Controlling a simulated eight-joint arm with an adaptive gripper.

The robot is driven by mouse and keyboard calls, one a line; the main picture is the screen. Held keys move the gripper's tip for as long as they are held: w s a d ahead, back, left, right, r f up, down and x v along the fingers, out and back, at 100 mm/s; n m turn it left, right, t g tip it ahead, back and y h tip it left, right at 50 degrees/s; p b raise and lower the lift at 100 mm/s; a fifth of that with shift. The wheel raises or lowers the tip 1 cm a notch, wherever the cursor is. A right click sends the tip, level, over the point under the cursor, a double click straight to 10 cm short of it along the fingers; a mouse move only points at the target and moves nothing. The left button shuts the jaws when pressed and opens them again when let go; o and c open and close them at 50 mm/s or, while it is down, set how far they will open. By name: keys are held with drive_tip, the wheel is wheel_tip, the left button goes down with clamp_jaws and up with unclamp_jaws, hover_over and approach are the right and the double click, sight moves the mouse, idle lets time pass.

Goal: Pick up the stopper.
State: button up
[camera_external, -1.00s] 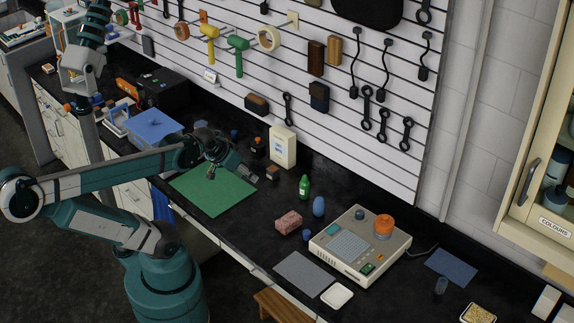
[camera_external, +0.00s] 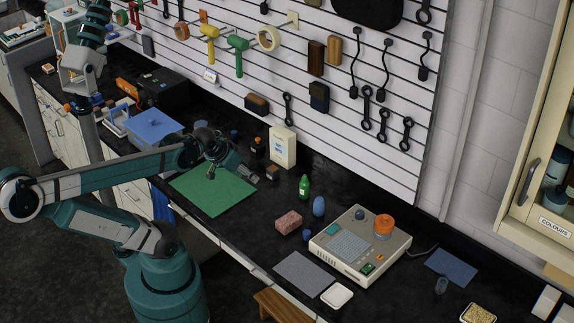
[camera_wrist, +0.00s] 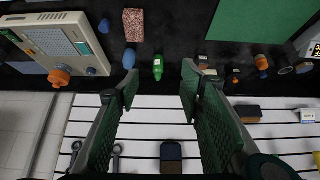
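I cannot tell for certain which object is the stopper. Candidates are a small dark blue piece (camera_external: 307,236) beside the pink block, also in the wrist view (camera_wrist: 104,26), and an orange round piece (camera_external: 383,226) on top of the beige device, also in the wrist view (camera_wrist: 60,75). A blue egg-shaped object (camera_external: 319,206) stands beside a green bottle (camera_external: 304,187). My gripper (camera_external: 232,176) is above the bench near the green mat, left of these things. In the wrist view its fingers (camera_wrist: 160,84) are wide apart with nothing held; the green bottle shows beyond the gap.
The beige device (camera_external: 335,258) stands at the right of the bench, with a pink block (camera_external: 288,222) left of it. A white box (camera_external: 283,146) and small bottles stand near the tool wall. The green mat (camera_external: 213,195) looks clear.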

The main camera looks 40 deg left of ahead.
drive_tip(key=shift+f, duration=0.1)
drive_tip(key=w+a+r+n+g+b, duration=0.1)
drive_tip(key=w+a+r+g, duration=0.1)
drive_tip(key=w+a, duration=0.8)
drive_tip(key=n+g+p, duration=0.3)
drive_tip(key=g, duration=0.1)
hover_over(234, 133)
drive_tip(key=shift+y, duration=0.3)
drive_tip(key=f, duration=2.2)
drive_tip(key=shift+a+f, duration=0.1)
drive_tip(key=shift+a, duration=0.1)
